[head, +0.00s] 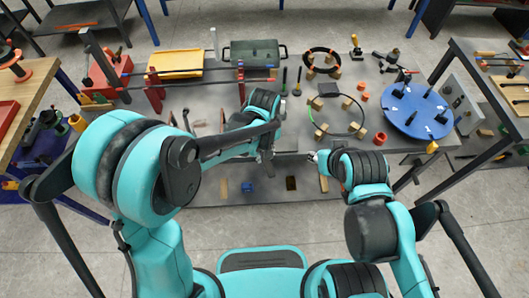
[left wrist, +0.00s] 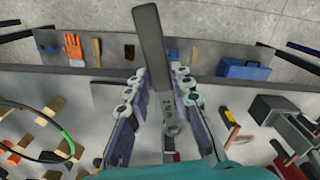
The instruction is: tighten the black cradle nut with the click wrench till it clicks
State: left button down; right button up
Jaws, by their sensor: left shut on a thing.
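My left gripper (left wrist: 160,78) is shut on a long grey tool, apparently the click wrench (left wrist: 152,42), in the left wrist view. Its flat grey bar points up and away, and its lower end with dark lettering lies between the two fingers. I cannot pick out the black cradle nut in either view.
The grey table (head: 215,100) holds a green case (head: 254,53), a yellow tray (head: 176,63), a black ring (head: 321,62), and a blue disc (head: 411,110) with black posts. A lower shelf (head: 300,185) carries small items. A blue box (left wrist: 243,69) shows in the left wrist view.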

pick_arm(q)
jog(key=shift+f+b, duration=1.2)
jog(key=shift+f, duration=0.65)
jog(key=shift+f+b, duration=1.1)
jog(key=shift+a, duration=0.1)
jog(key=shift+a+m+b, duration=0.35)
jog(key=shift+a+m, duration=2.35)
jog(key=shift+m, duration=0.5)
jog(key=shift+r, duration=0.1)
notch_tip(320, 180, up, 5)
jog(key=p, duration=0.4)
